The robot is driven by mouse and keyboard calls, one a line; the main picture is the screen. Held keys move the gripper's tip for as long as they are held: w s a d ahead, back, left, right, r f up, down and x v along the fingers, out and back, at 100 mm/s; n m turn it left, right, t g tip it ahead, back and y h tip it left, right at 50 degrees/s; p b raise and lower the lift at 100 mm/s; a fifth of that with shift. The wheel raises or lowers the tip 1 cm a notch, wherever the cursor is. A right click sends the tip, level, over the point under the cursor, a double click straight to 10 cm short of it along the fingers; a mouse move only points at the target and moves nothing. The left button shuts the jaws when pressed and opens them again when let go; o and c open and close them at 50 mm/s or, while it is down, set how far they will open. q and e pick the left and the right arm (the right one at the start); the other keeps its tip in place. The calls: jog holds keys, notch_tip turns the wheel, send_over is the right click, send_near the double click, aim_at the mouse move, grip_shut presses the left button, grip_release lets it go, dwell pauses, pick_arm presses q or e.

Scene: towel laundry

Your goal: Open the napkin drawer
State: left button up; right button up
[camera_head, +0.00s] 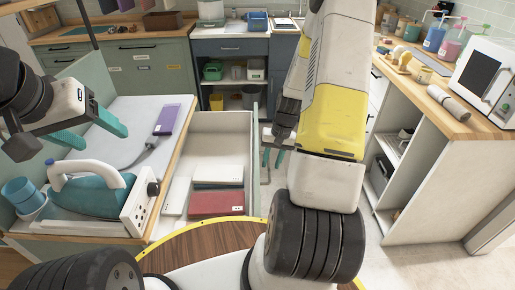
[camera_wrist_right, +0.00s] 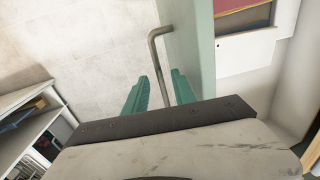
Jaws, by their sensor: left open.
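A drawer (camera_head: 222,122) stands pulled out in the head view, with flat white packs (camera_head: 218,174) and a red pack (camera_head: 216,204) inside. I see no readable label on it. In the right wrist view, its pale green front (camera_wrist_right: 188,40) has a bent metal bar handle (camera_wrist_right: 158,60). My right gripper (camera_head: 272,157) is at this front's outer side. Its teal fingers (camera_wrist_right: 160,90) are apart, with the handle running between them; I cannot tell whether they touch it. My left gripper (camera_head: 92,132) is open and empty above the ironing surface at the left.
A teal iron (camera_head: 92,192), a blue cup (camera_head: 22,192) and a purple packet (camera_head: 168,118) are on the left worktop. Green cabinets (camera_head: 135,70) with labelled drawers stand at the back. A counter with open shelves (camera_head: 428,180) is at the right. Floor shows beyond the drawer.

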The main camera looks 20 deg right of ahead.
jog(key=r, duration=0.4)
jog(key=d+r, duration=0.1)
jog(key=shift+s+r, duration=0.2)
jog(key=shift+r, duration=0.2)
jog(key=shift+s, duration=0.1)
